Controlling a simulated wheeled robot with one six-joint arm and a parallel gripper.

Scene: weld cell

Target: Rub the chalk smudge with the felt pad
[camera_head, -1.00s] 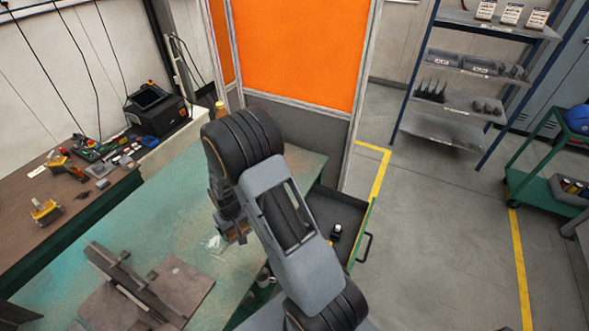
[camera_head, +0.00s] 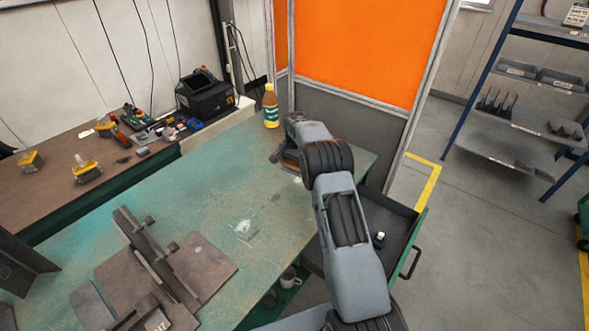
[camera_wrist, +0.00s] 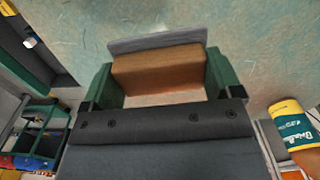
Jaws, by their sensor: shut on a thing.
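The chalk smudge (camera_head: 243,227) is a pale white patch on the worn green tabletop in the head view. My gripper (camera_wrist: 158,78) is shut on the felt pad (camera_wrist: 160,70), a brown block with a grey felt layer, held between green fingers in the wrist view. In the head view my gripper (camera_head: 284,158) is over the far part of the table, beyond the smudge and apart from it. My wrist partly hides the pad there. Whether the felt touches the tabletop I cannot tell. A pale patch shows at the wrist view's top edge; I cannot tell what it is.
A bottle (camera_head: 271,108) stands at the table's far end, near my gripper. A steel fixture (camera_head: 155,260) sits on the near left of the table (camera_head: 210,185). An open drawer (camera_head: 395,222) juts out at right. A mug (camera_head: 290,277) is below the table edge.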

